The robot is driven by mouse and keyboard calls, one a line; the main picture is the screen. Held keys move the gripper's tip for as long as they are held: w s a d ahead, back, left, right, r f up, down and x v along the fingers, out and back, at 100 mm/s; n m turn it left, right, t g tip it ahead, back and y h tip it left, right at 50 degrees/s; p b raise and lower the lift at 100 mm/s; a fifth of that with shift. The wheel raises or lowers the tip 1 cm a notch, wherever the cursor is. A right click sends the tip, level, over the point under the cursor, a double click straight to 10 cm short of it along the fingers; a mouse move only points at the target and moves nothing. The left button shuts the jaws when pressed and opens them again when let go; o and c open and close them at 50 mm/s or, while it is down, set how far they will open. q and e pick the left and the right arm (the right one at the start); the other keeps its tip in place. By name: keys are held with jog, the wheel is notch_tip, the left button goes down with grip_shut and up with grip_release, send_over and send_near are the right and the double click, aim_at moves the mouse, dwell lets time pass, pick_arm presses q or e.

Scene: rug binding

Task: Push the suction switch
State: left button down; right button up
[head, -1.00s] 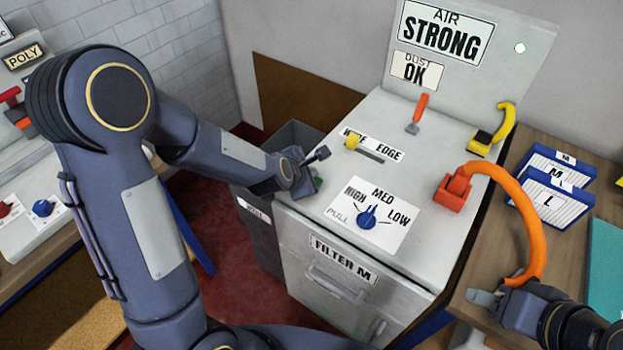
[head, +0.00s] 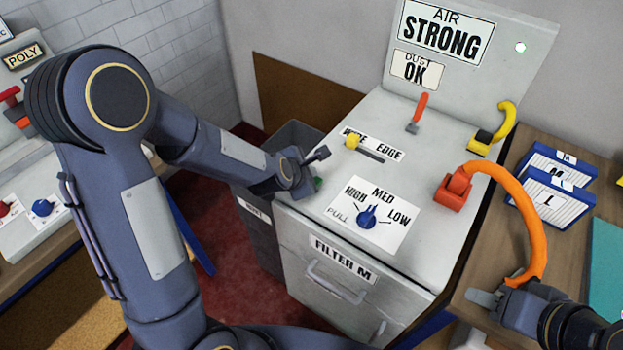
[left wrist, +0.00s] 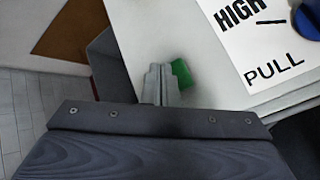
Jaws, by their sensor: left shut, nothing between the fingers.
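The suction switch appears to be the green piece (head: 319,184) at the left edge of the grey cabinet top (head: 430,235); no label for it is readable. My left gripper (head: 308,189) is right beside it and hides part of it in the head view. In the left wrist view the shut, empty fingers (left wrist: 158,80) lie just left of the green piece (left wrist: 182,73); I cannot tell whether they touch. My right gripper (head: 482,298) is low at the right, by the lower end of the orange hose (head: 532,225); its jaws are unclear.
A blue knob (head: 367,217) on a HIGH/MED/LOW plate, a yellow slider (head: 352,141) and a red-orange lever (head: 419,112) stand on the cabinet top. The back panel's signs (head: 440,32) read AIR STRONG and DUST OK. A grey bin (head: 258,215) stands left of the cabinet.

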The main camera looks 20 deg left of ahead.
pick_arm(q)
jog(key=shift+f+b, duration=0.35)
jog(key=shift+f+b, duration=0.55)
jog(key=shift+b, duration=0.05)
dwell(0.6)
jog(key=shift+r, duration=0.1)
jog(key=shift+r+p, duration=0.8)
jog(key=shift+r, duration=0.1)
notch_tip(320, 180, up, 6)
jog(key=p, duration=0.5)
dwell(0.4)
